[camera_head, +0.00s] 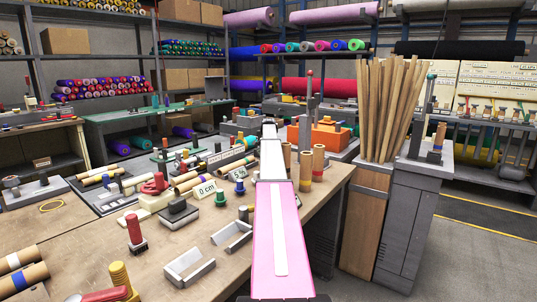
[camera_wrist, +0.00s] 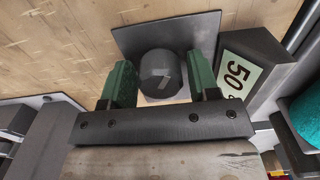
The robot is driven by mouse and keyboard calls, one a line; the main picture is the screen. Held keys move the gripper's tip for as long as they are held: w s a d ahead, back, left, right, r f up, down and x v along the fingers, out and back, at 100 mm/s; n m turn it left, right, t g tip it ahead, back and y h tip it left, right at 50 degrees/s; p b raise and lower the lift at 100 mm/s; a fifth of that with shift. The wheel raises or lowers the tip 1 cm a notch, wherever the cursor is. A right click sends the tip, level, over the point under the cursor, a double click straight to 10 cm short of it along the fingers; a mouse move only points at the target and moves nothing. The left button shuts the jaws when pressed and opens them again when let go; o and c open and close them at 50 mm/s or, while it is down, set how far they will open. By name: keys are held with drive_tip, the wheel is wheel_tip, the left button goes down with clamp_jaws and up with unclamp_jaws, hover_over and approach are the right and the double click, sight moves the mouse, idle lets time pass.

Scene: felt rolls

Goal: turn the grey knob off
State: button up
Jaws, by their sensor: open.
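The dark grey knob (camera_wrist: 160,74) shows in the wrist view on a dark square plate (camera_wrist: 133,38) fixed to a wooden surface. A pale mark is on the knob's face. My gripper (camera_wrist: 159,64) is open, with one green finger on each side of the knob. The right finger is very close to the knob, and I cannot tell if it touches. A narrow gap shows at the left finger. In the head view I cannot make out my gripper or pick out this knob.
A dark block with a "50" label (camera_wrist: 240,72) stands close to the right finger, and a teal round thing (camera_wrist: 307,117) is at the right edge. In the head view the workbench (camera_head: 105,245) is crowded with rolls and tools. Wooden poles (camera_head: 385,105) stand to its right.

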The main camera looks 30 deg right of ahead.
drive_tip(key=c, duration=0.9)
drive_tip(key=n, duration=0.4)
drive_tip(key=shift+n, duration=2)
drive_tip(key=shift+n, duration=0.7)
drive_tip(key=n, duration=0.6)
drive_tip(key=shift+f+n, duration=0.1)
drive_tip(key=shift+n, duration=0.2)
